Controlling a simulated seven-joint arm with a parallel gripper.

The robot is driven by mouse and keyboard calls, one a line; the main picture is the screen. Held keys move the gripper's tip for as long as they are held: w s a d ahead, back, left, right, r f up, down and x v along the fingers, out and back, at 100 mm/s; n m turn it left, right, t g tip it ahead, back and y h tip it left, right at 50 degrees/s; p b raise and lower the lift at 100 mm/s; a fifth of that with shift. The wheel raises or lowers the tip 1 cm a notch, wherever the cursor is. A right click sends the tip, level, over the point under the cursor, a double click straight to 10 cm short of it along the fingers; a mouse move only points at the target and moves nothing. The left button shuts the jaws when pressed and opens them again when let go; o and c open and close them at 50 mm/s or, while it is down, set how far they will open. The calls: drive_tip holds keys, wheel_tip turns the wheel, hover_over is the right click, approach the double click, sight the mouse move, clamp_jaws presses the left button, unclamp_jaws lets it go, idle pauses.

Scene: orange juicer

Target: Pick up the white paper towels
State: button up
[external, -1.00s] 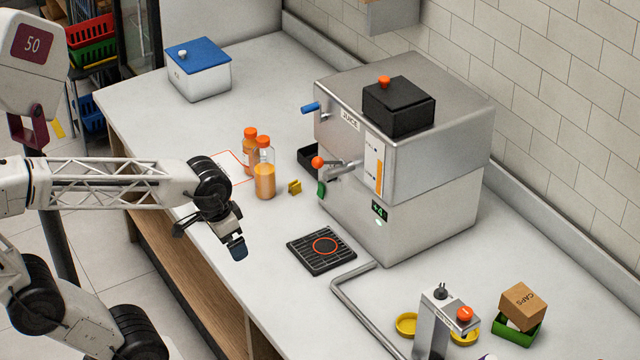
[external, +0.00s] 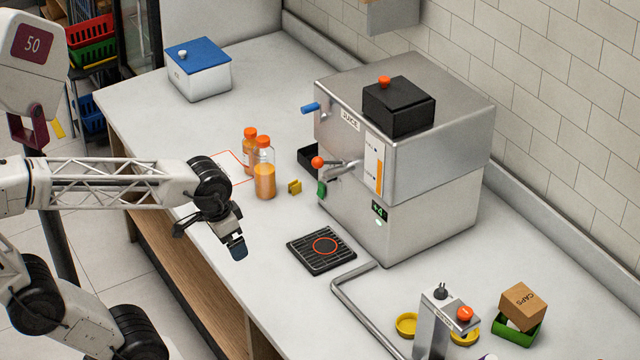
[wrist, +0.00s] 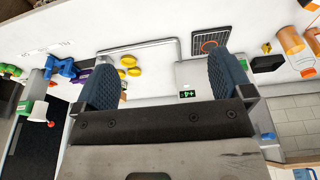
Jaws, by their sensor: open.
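I cannot make out white paper towels for certain in either view. My gripper (external: 210,236) hangs in the external view over the front edge of the white counter (external: 290,215), left of the black drip grate (external: 321,250). Its two dark blue fingers are spread apart with nothing between them. In the wrist view my gripper (wrist: 167,82) also shows open and empty, with the counter beyond the fingers.
A steel juicer (external: 440,140) stands against the tiled wall. Two orange-capped bottles (external: 264,178) stand beyond my gripper. A bent metal rail (external: 350,300), yellow rings (external: 406,325) and a caps box (external: 522,302) lie to the right. The counter's back left has free room around a blue-lidded box (external: 198,75).

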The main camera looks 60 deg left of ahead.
drive_tip(key=w+a+f+m+g+y, duration=0.1)
drive_tip(key=w+a+f+m+y, duration=0.3)
drive_tip(key=a, duration=0.6)
drive_tip(key=w+a+f+m+g+y, duration=0.1)
drive_tip(key=w+a+y, duration=0.2)
drive_tip(key=w+a, duration=0.6)
drive_tip(key=w+a+f+m+g+y, duration=0.1)
drive_tip(key=w+a+f+m+y, duration=0.2)
drive_tip(key=a, duration=0.9)
drive_tip(key=w+a+f+m+t+y, duration=0.1)
drive_tip(key=a+f+m, duration=0.3)
drive_tip(key=a+f, duration=0.2)
drive_tip(key=w+a+f+m+t+y, duration=0.1)
drive_tip(key=w+a+f+m, duration=0.1)
drive_tip(key=a+f, duration=0.3)
drive_tip(key=w+a+f+m+y, duration=0.1)
drive_tip(key=a+f+m, duration=0.4)
drive_tip(key=a, duration=0.6)
drive_tip(key=shift+w+a+f+m+t, duration=0.1)
drive_tip(key=shift+a+f+m+t, duration=0.1)
drive_tip(key=shift+f, duration=0.25)
drive_tip(key=shift+w+a+f+m+t, duration=0.1)
drive_tip(key=shift+a+f+t, duration=0.1)
drive_tip(key=shift+f, duration=0.2)
drive_tip(key=shift+a+f, duration=0.1)
drive_tip(key=shift+f, duration=0.15)
drive_tip(key=shift+y, duration=0.3)
